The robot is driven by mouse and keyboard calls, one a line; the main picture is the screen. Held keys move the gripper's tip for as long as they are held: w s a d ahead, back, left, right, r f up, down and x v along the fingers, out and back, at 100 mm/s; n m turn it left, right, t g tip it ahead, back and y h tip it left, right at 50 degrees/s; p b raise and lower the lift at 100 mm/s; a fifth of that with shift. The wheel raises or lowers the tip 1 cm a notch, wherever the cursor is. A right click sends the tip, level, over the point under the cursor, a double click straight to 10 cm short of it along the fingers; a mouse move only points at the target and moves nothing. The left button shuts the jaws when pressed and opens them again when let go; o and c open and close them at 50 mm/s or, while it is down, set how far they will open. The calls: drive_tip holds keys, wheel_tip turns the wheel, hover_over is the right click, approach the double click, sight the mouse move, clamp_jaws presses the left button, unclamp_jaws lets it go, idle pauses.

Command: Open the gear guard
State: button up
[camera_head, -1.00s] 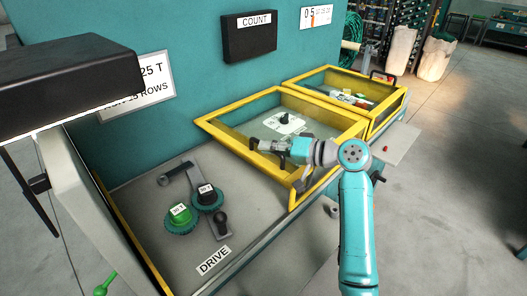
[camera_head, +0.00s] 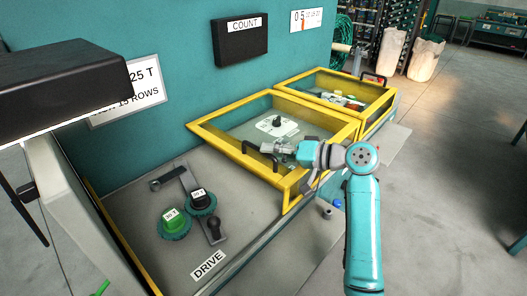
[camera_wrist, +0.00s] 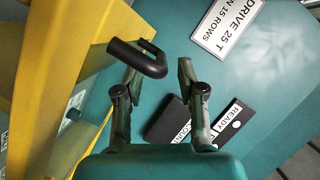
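The near guard (camera_head: 222,176) is a yellow frame with clear panels on the machine bench in the head view. Its yellow frame (camera_wrist: 38,70) fills the left of the wrist view. A black bar handle (camera_head: 259,158) is on its front side; the handle (camera_wrist: 136,58) also shows in the wrist view. My gripper (camera_head: 277,149) is just right of the handle in the head view. In the wrist view my gripper (camera_wrist: 158,70) is open, with the handle beside its left fingertip and partly reaching between the tips. I cannot tell whether they touch.
A second yellow guard (camera_head: 312,84) stands behind the near one. Green gear (camera_head: 174,222), dark gear (camera_head: 202,201) and levers lie on the open bench at left, by a DRIVE label (camera_head: 208,265). A COUNT box (camera_head: 240,40) is on the teal wall. Floor at right is clear.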

drive_tip(key=v, duration=0.8)
drive_tip(key=shift+d, duration=0.25)
drive_tip(key=shift+s+d, duration=0.1)
drive_tip(key=shift+s, duration=0.05)
